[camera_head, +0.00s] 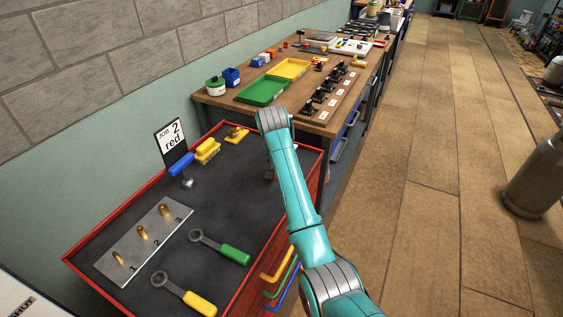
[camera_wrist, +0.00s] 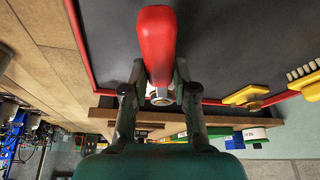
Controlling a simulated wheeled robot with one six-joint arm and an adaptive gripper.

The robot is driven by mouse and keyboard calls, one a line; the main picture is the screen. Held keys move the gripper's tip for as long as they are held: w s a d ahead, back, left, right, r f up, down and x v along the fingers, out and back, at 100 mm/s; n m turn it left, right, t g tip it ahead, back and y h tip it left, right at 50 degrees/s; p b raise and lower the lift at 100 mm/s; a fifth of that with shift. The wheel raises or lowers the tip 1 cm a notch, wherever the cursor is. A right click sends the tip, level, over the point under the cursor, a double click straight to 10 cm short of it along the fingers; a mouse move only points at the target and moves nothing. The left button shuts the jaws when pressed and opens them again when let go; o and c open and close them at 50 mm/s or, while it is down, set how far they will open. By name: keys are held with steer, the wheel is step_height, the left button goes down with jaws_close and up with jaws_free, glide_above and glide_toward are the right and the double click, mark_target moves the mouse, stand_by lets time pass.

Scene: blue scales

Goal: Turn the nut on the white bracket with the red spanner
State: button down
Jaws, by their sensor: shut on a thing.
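In the wrist view, my gripper (camera_wrist: 159,75) is shut on the red spanner (camera_wrist: 156,40), with a finger on each side of its red handle. In the head view, my gripper (camera_head: 269,170) is mostly hidden by my arm, over the right far part of the cart top. The pale bracket plate (camera_head: 118,268) lies at the left of the cart, with brass nuts (camera_head: 142,233) on it in a row. A sign (camera_head: 171,142) reading "JOB 2 red" stands behind it.
On the dark cart top (camera_head: 225,205) lie a green spanner (camera_head: 235,254), a yellow spanner (camera_head: 199,303) and a blue-handled tool (camera_head: 181,164). A yellow brush (camera_head: 207,150) lies near the wall. A red rim (camera_head: 95,238) edges the cart. A wooden workbench (camera_head: 222,99) with trays stands beyond.

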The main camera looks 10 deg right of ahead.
steer(key=shift+w+a+r+m, duration=0.1)
steer(key=shift+w+a+m, duration=0.05)
steer(key=shift+a+m, duration=0.15)
steer(key=shift+w+a+m+h, duration=0.4)
steer(key=shift+a+m, duration=0.4)
steer(key=shift+m, duration=0.1)
